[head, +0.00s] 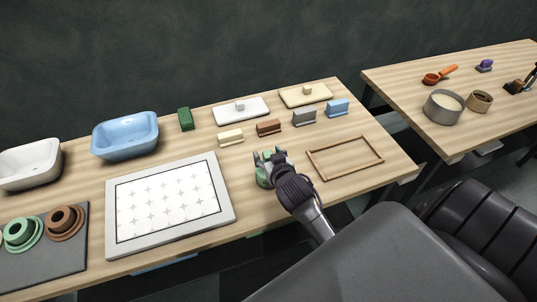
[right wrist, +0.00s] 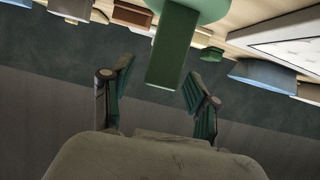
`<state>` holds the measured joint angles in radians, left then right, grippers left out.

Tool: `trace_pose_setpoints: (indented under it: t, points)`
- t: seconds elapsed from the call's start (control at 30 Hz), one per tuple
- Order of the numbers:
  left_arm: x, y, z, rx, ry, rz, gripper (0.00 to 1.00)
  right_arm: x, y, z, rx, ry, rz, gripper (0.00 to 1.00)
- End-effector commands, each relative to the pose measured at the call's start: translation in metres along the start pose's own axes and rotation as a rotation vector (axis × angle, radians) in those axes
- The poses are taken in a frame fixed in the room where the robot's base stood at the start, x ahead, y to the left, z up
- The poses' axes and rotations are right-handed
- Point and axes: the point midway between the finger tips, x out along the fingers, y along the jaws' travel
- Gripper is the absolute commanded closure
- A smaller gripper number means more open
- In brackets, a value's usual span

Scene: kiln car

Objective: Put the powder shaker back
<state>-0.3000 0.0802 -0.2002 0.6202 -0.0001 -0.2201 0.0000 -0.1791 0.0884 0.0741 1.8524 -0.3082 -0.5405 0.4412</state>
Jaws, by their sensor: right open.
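A green thing (head: 263,180), which I take to be the powder shaker, stands on the near table between the white patterned panel and the thin wooden frame. My right gripper (head: 270,156) is at it and hides much of it. In the right wrist view a darker green bar (right wrist: 174,52) juts from its round pale green part (right wrist: 190,8) toward the space between the fingers. My right gripper (right wrist: 158,76) is open there, with gaps on both sides of the bar. My left gripper is not in view.
The wooden frame (head: 312,162) lies right of my gripper and the white patterned panel (head: 226,205) left. Behind stand small blocks, including a brown one (head: 268,127), and a blue basin (head: 125,136). The second table (head: 400,85) holds a grey round pan (head: 443,107).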

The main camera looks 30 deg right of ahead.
Motion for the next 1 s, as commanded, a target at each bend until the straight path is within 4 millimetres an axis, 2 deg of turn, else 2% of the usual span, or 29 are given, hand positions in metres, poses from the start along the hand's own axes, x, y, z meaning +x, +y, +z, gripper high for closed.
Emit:
trace_pose_setpoints:
  t: [0.47,1.0]
  points:
    - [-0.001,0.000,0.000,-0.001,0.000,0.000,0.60,-0.001,0.000,0.001,0.000,-0.003,0.000,0.40]
    - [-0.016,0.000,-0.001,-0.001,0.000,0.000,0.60,-0.023,0.000,0.000,0.000,-0.003,0.001,0.40]
